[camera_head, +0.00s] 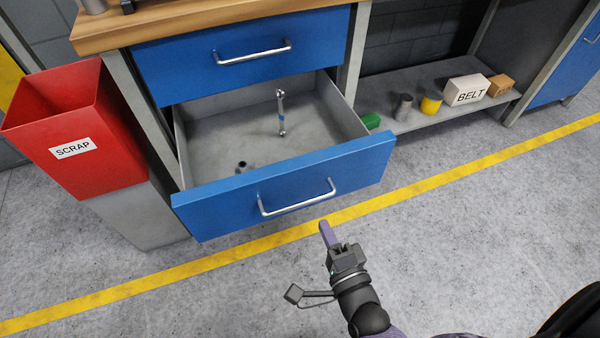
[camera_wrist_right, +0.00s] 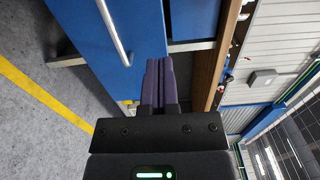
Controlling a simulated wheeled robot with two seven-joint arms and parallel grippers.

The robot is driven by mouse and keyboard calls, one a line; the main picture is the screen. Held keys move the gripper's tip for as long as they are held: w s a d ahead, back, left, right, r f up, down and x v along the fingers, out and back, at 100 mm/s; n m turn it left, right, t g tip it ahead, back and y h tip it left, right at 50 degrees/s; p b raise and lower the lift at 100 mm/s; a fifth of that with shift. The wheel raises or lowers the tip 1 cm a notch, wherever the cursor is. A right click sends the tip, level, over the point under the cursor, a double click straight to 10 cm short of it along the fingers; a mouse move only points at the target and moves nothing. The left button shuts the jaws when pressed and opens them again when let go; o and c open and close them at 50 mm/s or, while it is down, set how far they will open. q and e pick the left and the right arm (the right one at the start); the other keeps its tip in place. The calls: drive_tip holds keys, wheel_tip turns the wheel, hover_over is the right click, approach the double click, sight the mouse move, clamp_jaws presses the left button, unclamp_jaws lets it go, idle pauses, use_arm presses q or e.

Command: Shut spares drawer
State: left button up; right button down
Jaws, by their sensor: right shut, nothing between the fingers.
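The open drawer (camera_head: 285,185) is the lower blue-fronted drawer of the workbench, pulled well out in the head view. Its silver bar handle (camera_head: 297,198) runs along the front. A wrench-like tool (camera_head: 281,112) and a small dark cylindrical part (camera_head: 241,167) lie inside. My right gripper (camera_head: 325,231) is shut and empty, just in front of the drawer front near the right part of the handle; I cannot tell if it touches. The right wrist view shows the shut fingers (camera_wrist_right: 158,82) against the blue front and the handle (camera_wrist_right: 115,32). My left gripper is not in view.
A shut blue drawer (camera_head: 240,55) sits above. A red SCRAP bin (camera_head: 75,125) stands close at the left. A low shelf (camera_head: 435,112) at the right holds a BELT box (camera_head: 466,91) and several small items. The floor in front is clear, crossed by a yellow line (camera_head: 450,172).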

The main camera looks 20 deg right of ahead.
sight(298, 171)
drive_tip(key=w+b, duration=0.1)
drive_tip(key=w, duration=0.2)
drive_tip(key=w+b, duration=0.2)
drive_tip(key=w, duration=0.2)
drive_tip(key=w+b, duration=0.1)
drive_tip(key=w, duration=0.3)
drive_tip(key=shift+w+a+f, duration=0.2)
drive_tip(key=shift+f, duration=0.05)
drive_tip(key=shift+w+r+b, duration=0.1)
drive_tip(key=shift+w+b, duration=0.25)
drive_tip(key=shift+w, duration=0.15)
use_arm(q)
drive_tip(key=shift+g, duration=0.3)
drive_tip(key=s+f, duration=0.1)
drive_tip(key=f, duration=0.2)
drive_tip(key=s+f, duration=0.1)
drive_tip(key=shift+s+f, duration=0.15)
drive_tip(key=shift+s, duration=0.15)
use_arm(e)
drive_tip(key=shift+r, duration=0.1)
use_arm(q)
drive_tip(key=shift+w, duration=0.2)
